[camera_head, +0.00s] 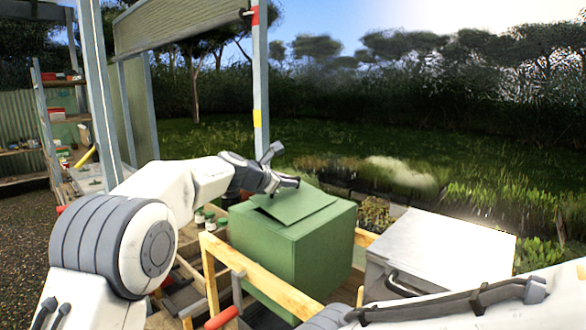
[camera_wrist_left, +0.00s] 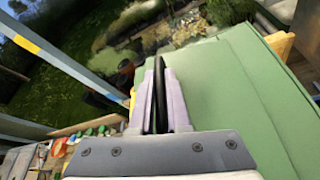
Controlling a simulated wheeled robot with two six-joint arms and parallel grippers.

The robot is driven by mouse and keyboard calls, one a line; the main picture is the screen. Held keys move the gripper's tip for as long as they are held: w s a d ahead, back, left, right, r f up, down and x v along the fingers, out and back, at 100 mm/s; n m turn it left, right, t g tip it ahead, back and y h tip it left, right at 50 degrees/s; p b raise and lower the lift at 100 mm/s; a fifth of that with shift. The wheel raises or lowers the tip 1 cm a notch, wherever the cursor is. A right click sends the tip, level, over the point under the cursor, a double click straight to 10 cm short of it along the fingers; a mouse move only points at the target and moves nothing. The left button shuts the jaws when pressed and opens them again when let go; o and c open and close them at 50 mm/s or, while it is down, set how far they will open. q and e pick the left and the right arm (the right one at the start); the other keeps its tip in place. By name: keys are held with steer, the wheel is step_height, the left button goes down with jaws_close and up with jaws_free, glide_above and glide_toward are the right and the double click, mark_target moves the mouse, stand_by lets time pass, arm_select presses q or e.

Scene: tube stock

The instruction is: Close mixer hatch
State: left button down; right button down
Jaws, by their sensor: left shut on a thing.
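The mixer is a green box (camera_head: 325,250) in the middle of the head view. Its hatch, a flat green lid (camera_head: 298,205) on top, sits tilted, with a dark gap under its near left edge. My left gripper (camera_head: 285,182) is at the far left edge of the hatch. In the left wrist view, the fingers (camera_wrist_left: 160,110) are shut on a thin dark handle (camera_wrist_left: 160,75), with the green hatch surface (camera_wrist_left: 235,85) just right of them. How the handle joins the hatch is hidden. My right gripper is out of view.
A wooden frame (camera_head: 265,278) runs along the near side of the mixer. A pale grey box (camera_head: 440,245) stands to its right. A metal post (camera_head: 260,90) rises behind my left gripper. Shelves (camera_head: 65,120) stand at the far left.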

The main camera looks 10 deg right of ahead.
arm_select(q)
steer(key=shift+w+a+f+n, duration=0.25)
steer(key=shift+f+n, duration=0.15)
steer(key=shift+f, duration=0.15)
steer(key=shift+w+a+f, duration=0.1)
steer(key=shift+w+f, duration=0.05)
steer(key=shift+f, duration=0.6)
steer(key=c, duration=0.9)
jaws_free()
steer(key=shift+a+b, duration=0.1)
steer(key=shift+b, duration=0.2)
steer(key=shift+s+a+r+b, duration=0.2)
steer(key=shift+s+b, duration=0.05)
steer(key=shift+b, duration=0.05)
steer(key=b+v, duration=0.3)
steer(key=v, duration=0.5)
steer(key=shift+s+a+r+b, duration=0.1)
steer(key=shift+s+a+b, duration=0.05)
steer(key=shift+a+b, duration=0.2)
steer(key=shift+s+a+r, duration=0.25)
steer(key=shift+s+a, duration=0.05)
